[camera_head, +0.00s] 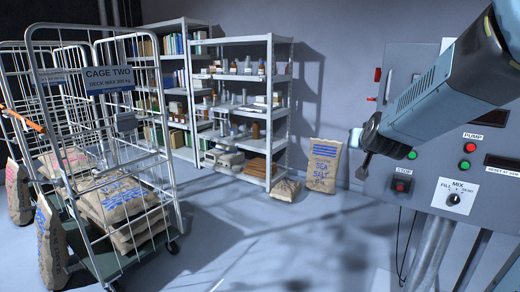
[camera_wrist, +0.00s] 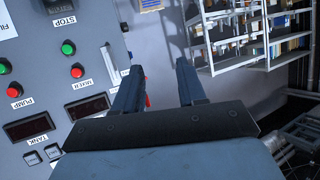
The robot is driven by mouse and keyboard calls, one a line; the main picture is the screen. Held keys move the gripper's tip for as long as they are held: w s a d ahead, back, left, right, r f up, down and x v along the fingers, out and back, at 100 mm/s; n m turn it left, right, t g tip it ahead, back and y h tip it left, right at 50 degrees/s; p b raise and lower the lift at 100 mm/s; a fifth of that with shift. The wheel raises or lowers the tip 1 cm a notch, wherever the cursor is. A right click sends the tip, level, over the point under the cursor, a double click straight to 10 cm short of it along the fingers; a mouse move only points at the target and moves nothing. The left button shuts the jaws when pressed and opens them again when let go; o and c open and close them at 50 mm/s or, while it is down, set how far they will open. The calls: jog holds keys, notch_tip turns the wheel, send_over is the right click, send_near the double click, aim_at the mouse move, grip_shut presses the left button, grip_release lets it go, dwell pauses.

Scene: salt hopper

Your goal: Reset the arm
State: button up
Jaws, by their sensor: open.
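My gripper (camera_head: 366,160) is at the end of my arm, which reaches in from the upper right in the head view. It hangs in the air in front of the grey control panel's left part. In the wrist view the two dark fingers of my gripper (camera_wrist: 158,88) stand apart with nothing between them. The control panel (camera_wrist: 95,50) fills the left of the wrist view, tilted, and stands at the right of the head view. It bears a STOP button (camera_head: 402,186), a MIX dial (camera_head: 453,198) and PUMP buttons (camera_head: 470,148). My arm hides part of the panel.
A cage trolley labelled CAGE TWO (camera_head: 108,77) holds several sacks at the left. Grey shelves (camera_head: 270,110) with bottles and boxes stand at the back. A sea salt sack (camera_head: 323,167) leans on the wall, with a smaller sack (camera_head: 285,190) nearby. The middle floor is clear.

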jog(key=s+a+f+n+g+y, duration=0.1)
jog(key=s+a+g, duration=0.1)
jog(key=s, duration=1.1)
jog(key=s+a+n+g+y, duration=0.1)
jog(key=s+a+g, duration=0.2)
jog(key=s, duration=1.1)
jog(key=g, duration=0.2)
jog(key=shift+f+n+g, duration=0.3)
jog(key=shift+f+n, duration=0.05)
jog(key=shift+n, duration=0.05)
